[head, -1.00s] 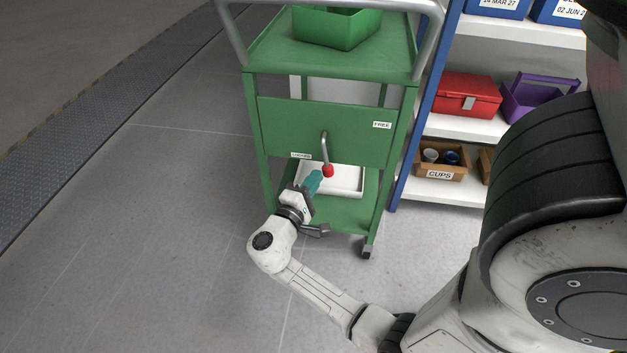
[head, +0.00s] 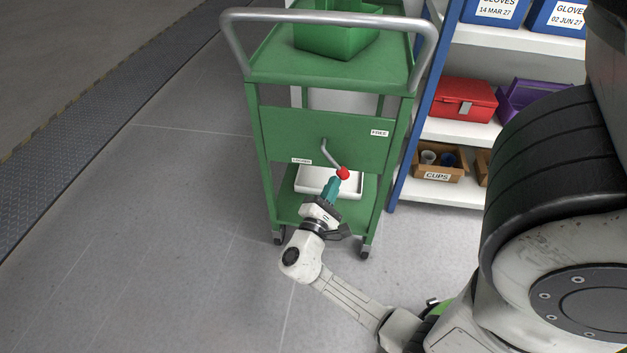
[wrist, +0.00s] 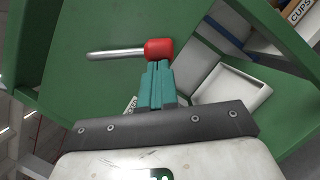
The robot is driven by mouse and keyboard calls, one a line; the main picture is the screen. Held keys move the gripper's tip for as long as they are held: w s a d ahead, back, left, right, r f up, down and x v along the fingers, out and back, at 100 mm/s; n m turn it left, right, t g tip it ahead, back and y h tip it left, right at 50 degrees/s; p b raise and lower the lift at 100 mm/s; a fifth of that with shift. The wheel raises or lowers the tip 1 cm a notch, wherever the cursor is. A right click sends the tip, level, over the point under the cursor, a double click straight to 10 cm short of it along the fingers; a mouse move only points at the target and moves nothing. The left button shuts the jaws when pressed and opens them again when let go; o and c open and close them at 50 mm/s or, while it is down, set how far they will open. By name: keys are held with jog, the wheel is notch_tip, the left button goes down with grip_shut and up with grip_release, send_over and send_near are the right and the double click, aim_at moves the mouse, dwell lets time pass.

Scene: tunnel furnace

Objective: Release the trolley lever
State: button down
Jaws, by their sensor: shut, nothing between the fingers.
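The green trolley (head: 280,130) stands ahead with its grey handle at the top. Its lever (head: 329,152) is a bent grey rod with a red knob (head: 343,173), and it slants down to the right, between the LOCKED label (head: 301,161) at lower left and the FREE label (head: 380,133) at upper right. My gripper (head: 332,186) has its teal fingers shut with nothing between them. The fingertips are at the red knob, just below it in the head view. In the wrist view, the shut fingertips (wrist: 158,66) meet or nearly meet the knob (wrist: 159,48).
A white tray (head: 312,187) lies on the trolley's lower shelf, behind my gripper. A green bin (head: 336,42) is on the top shelf. A shelf unit at right holds a red box (head: 463,99) and a CUPS box (head: 440,163). The floor at left is clear.

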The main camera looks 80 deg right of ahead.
jog(key=s+r+n+t+h+p, duration=0.1)
jog(key=s+r+n+t+p, duration=0.3)
jog(key=n, duration=0.8)
jog(key=shift+s+d+r+t+p, duration=0.35)
jog(key=shift+s+r+p, duration=0.75)
jog(key=shift+p, duration=0.9)
jog(key=shift+w+r, duration=0.1)
jog(key=shift+r, duration=0.15)
jog(key=a+f+b, duration=0.1)
jog(key=a+f, duration=0.2)
jog(key=a, duration=0.2)
jog(key=s+a+f+b, duration=0.1)
jog(key=a+f, duration=0.3)
jog(key=a, duration=0.2)
jog(key=shift+a, duration=0.25)
jog(key=shift+s, duration=0.1)
